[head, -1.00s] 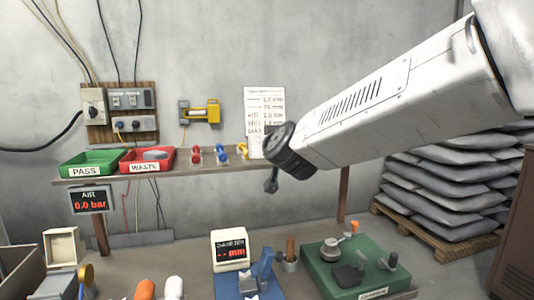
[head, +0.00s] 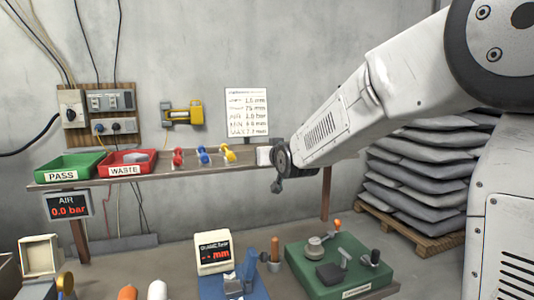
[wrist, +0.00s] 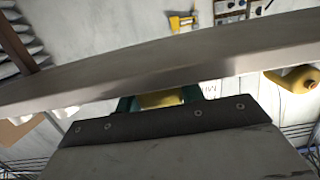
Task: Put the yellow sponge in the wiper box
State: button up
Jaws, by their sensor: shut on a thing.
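My gripper (wrist: 160,101) shows in the wrist view as teal fingers, shut on a small yellow block, the yellow sponge (wrist: 162,99). The dark gripper mount hides most of it. In the head view my gripper (head: 277,185) is small and dark at the end of the white arm, by the right part of the wall shelf; the sponge cannot be made out there. An open cream box (head: 40,255) stands on the bench at the lower left. No lettering shows on it, so I cannot tell if it is the wiper box.
The shelf (head: 150,176) carries a green PASS tray (head: 70,165), a red WASTE tray (head: 125,168), several coloured spools (head: 203,155) and a small white block (head: 264,155). Its edge (wrist: 150,75) crosses close in the wrist view. A gauge (head: 213,252) and green fixture (head: 335,270) stand below.

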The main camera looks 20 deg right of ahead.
jog(key=o, duration=0.7)
jog(key=shift+f, duration=0.15)
jog(key=shift+s+r, duration=0.2)
jog(key=shift+r, duration=0.05)
jog(key=shift+s+r, duration=0.25)
jog(key=shift+s, duration=1.7)
jog(key=shift+s+r, duration=0.25)
jog(key=shift+s, duration=1.65)
jog(key=shift+s+r, duration=0.25)
jog(key=shift+s, duration=1.7)
